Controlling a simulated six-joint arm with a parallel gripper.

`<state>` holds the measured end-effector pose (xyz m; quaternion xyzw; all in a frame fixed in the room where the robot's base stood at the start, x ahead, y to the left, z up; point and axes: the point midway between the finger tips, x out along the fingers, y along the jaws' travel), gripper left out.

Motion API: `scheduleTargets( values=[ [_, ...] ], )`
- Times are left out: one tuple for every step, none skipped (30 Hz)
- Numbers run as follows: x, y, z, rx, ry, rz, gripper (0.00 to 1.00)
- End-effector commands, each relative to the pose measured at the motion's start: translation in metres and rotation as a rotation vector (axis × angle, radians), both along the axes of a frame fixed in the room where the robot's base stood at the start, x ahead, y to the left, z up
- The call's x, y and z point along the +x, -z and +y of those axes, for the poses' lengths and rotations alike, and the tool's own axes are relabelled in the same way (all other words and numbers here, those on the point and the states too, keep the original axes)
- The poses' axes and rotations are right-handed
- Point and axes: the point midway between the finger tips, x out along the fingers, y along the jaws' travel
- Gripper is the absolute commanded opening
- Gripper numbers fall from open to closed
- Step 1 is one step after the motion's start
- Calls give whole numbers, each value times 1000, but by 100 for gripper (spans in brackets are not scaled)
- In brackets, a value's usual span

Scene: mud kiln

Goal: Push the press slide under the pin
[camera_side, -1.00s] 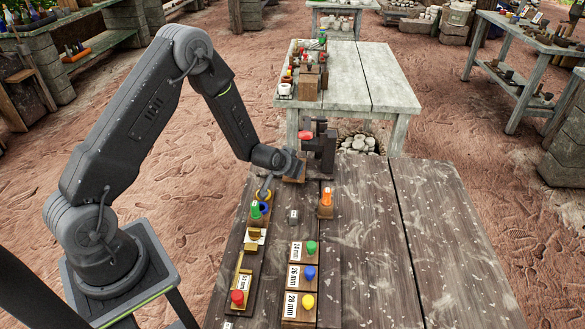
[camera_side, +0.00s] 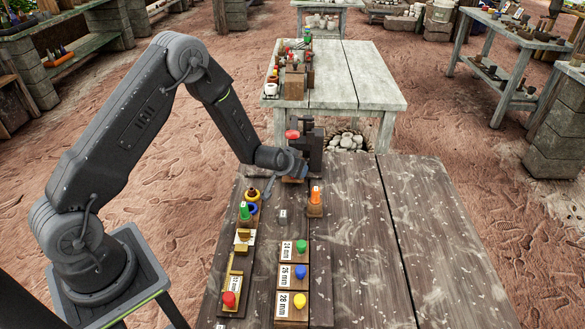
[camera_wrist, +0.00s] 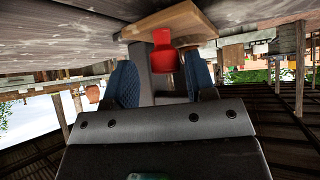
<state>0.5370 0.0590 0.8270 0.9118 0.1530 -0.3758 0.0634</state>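The dark press (camera_side: 314,150) stands at the far end of the dark plank table, with a red knob (camera_side: 292,134) at its upper left. My gripper (camera_side: 294,170) is low against the press's left front side. The wooden slide (camera_side: 293,180) shows only partly below it. In the wrist view, my two blue-padded fingers (camera_wrist: 163,78) stand apart on either side of a red cylinder (camera_wrist: 163,60), with narrow gaps showing.
Left of centre are green, blue and red pegs on a wooden strip (camera_side: 236,262). An orange peg (camera_side: 315,194) stands in front of the press. Labelled blocks with coloured knobs (camera_side: 292,277) stand nearer. The table's right side is clear. A pale table (camera_side: 350,80) is behind.

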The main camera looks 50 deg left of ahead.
Motion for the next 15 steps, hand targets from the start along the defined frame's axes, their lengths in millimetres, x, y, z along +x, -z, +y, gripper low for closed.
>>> scheduleTargets(
  values=[
    [0, 0, 1, 0, -1, 1, 52],
    [-1, 0, 1, 0, -1, 1, 52],
    [-1, 0, 1, 0, -2, 1, 52],
    [-1, 0, 1, -1, -3, 2, 52],
    [-1, 0, 1, -1, -3, 2, 52],
    [-1, 0, 1, -1, -3, 2, 52],
    [-1, 0, 1, -1, -3, 2, 52],
    [-2, 0, 1, 0, -4, 2, 52],
    [-3, -2, 1, 0, -4, 2, 52],
    [-5, -4, 0, 0, -4, 2, 52],
    [-6, -6, 0, 0, -3, 1, 52],
    [-9, -10, -2, 0, -3, 1, 52],
    [-12, -13, -3, 0, -3, 1, 52],
    [-15, -17, -4, 0, -3, 0, 52],
    [-21, -22, -6, 0, -3, -1, 52]
  ],
)
